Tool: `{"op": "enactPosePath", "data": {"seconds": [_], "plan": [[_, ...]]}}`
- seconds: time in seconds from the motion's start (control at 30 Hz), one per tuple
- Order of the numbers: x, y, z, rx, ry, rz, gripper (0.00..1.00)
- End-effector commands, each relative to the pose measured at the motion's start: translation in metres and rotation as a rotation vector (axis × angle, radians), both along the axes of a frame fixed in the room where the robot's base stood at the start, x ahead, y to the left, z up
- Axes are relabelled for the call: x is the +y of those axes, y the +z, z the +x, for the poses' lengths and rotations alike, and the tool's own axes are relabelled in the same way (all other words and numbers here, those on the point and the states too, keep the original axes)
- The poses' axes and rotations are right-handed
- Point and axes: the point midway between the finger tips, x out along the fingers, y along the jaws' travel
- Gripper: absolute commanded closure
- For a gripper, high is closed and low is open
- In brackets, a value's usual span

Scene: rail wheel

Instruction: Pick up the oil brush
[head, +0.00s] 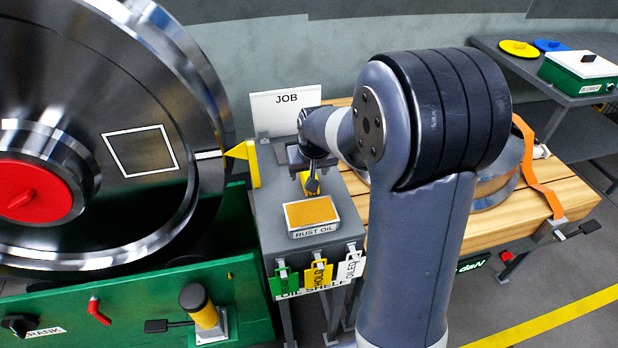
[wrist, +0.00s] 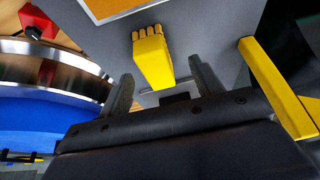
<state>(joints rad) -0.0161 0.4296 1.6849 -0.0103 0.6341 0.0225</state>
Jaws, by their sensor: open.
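The oil brush, as I take it, is a yellow block (wrist: 152,62) with a row of rounded tips at one end. It lies on the grey shelf top in the wrist view, just ahead of my gripper (wrist: 161,84). The two dark fingers are apart, one to each side of its near end; I cannot tell whether they touch it. In the head view my gripper (head: 312,184) is over the shelf behind the rust oil tray, and a bit of the yellow brush (head: 306,182) shows beneath it. My arm and gripper hide the rest.
The rust oil tray (head: 312,214) stands in front of the brush on the grey shelf (head: 269,205). A yellow pointer (head: 253,164) stands at the shelf's left edge beside the large steel wheel (head: 140,200). The JOB sign (head: 286,104) stands behind. Coloured tags hang in front.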

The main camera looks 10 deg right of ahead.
Motion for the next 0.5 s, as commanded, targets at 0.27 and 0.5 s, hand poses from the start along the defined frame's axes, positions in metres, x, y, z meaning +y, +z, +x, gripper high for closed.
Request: {"op": "enactPosePath", "data": {"seconds": [0.27,0.5], "plan": [[-0.006,-0.029,0.018,0.003,-0.001,0.0,0.38],[-0.006,-0.04,0.022,0.001,-0.001,0.0,0.38]]}}
